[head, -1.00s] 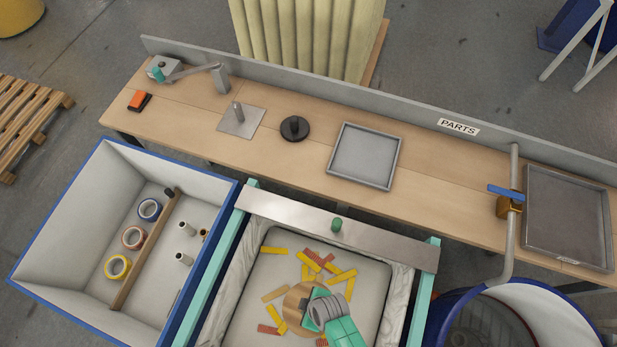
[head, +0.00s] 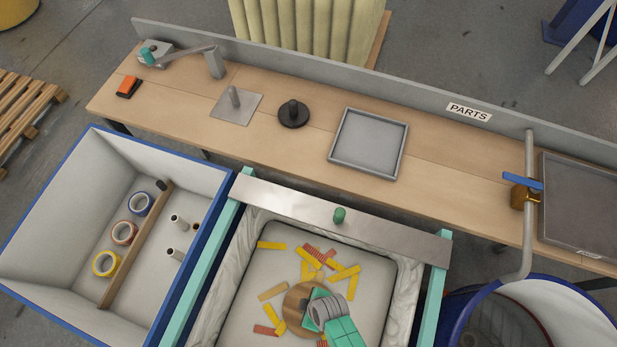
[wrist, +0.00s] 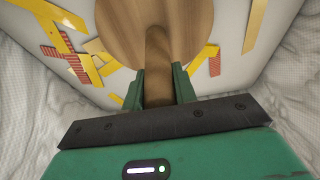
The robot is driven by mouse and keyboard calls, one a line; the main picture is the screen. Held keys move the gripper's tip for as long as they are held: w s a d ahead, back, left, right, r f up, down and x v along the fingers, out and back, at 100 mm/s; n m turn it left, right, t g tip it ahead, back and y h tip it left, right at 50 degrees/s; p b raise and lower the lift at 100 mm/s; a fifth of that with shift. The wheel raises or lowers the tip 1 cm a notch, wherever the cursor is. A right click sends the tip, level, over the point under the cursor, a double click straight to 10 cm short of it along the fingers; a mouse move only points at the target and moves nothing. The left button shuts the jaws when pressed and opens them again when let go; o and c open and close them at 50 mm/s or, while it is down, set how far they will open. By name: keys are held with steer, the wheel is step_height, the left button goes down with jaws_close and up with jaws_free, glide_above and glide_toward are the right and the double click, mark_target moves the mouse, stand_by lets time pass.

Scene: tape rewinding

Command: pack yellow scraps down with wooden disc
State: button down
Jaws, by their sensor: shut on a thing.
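The wooden disc (head: 297,304) is low inside the lined bin, among the scraps, partly hidden by my arm in the head view. In the wrist view the disc (wrist: 130,22) has a wooden handle (wrist: 158,62), and my gripper (wrist: 158,85) is shut on that handle. Yellow scraps (head: 345,272) lie scattered on the bin's pale floor around the disc, mixed with red ones (head: 312,256). In the wrist view yellow scraps (wrist: 62,14) show left of the disc and more on its right. Whether the disc touches the floor or any scraps under it cannot be told.
The bin has a pale crinkled liner (head: 400,300) and a metal bar (head: 290,208) with a green knob across its far side. A blue-rimmed crate (head: 60,210) with tape rolls stands left. The workbench (head: 240,140) lies beyond, a blue drum (head: 560,300) right.

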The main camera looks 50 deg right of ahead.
steer(key=shift+f+b, duration=4)
steer(key=shift+f, duration=0.8)
step_height(320, 180, up, 10)
steer(key=p, duration=0.9)
steer(key=shift+w, duration=0.1)
